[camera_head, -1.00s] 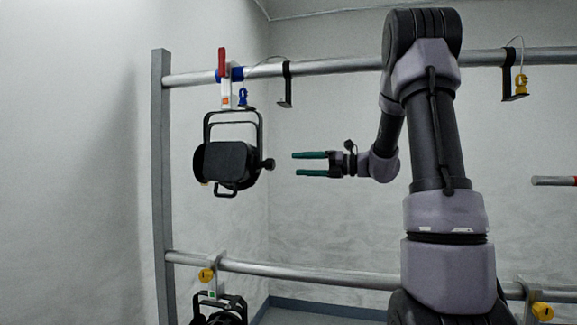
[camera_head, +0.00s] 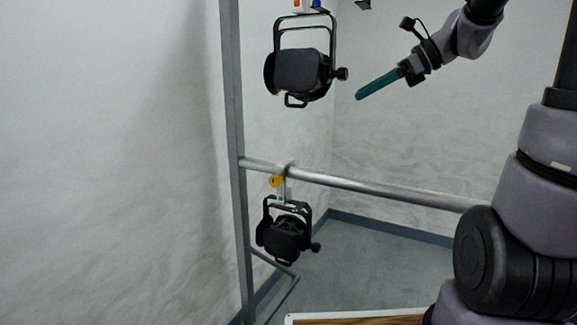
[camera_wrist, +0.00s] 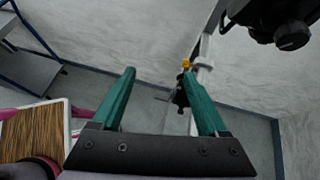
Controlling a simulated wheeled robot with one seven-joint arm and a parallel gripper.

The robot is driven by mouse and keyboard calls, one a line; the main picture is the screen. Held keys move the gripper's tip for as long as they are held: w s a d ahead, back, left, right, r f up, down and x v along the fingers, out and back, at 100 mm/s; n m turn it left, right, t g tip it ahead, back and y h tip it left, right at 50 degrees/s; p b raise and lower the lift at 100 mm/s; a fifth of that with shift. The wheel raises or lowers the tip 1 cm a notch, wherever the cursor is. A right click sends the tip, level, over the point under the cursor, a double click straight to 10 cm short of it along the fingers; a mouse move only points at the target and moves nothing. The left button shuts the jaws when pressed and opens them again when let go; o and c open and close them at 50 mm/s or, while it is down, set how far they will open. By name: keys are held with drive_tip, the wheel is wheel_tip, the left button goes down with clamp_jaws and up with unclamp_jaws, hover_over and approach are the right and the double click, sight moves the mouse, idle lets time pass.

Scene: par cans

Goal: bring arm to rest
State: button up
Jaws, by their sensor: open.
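My gripper (camera_head: 360,96) is to the right of the upper black par can (camera_head: 300,72) in the head view, its green fingers pointing down and left, apart from the lamp. In the wrist view my gripper (camera_wrist: 158,88) shows two green fingers spread wide with nothing between them. The upper par can (camera_wrist: 285,20) shows at the top right corner there. My arm (camera_head: 470,35) reaches in from the right side of the head view.
A lower par can (camera_head: 284,236) hangs from the lower rail (camera_head: 370,190) by a clamp with a yellow knob (camera_head: 275,181). A grey upright post (camera_head: 234,150) stands left. A wood-topped surface (camera_wrist: 35,135) lies low left in the wrist view.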

drive_tip(key=s+d+f+n+t+h, duration=0.1)
drive_tip(key=s+d+n+h, duration=0.1)
drive_tip(key=s+n+h, duration=0.2)
drive_tip(key=s+d+f+n+t+h, duration=0.2)
drive_tip(key=s+n+h, duration=0.3)
drive_tip(key=s+n, duration=0.5)
drive_tip(key=shift+d+n, duration=0.7)
drive_tip(key=shift+n, duration=0.9)
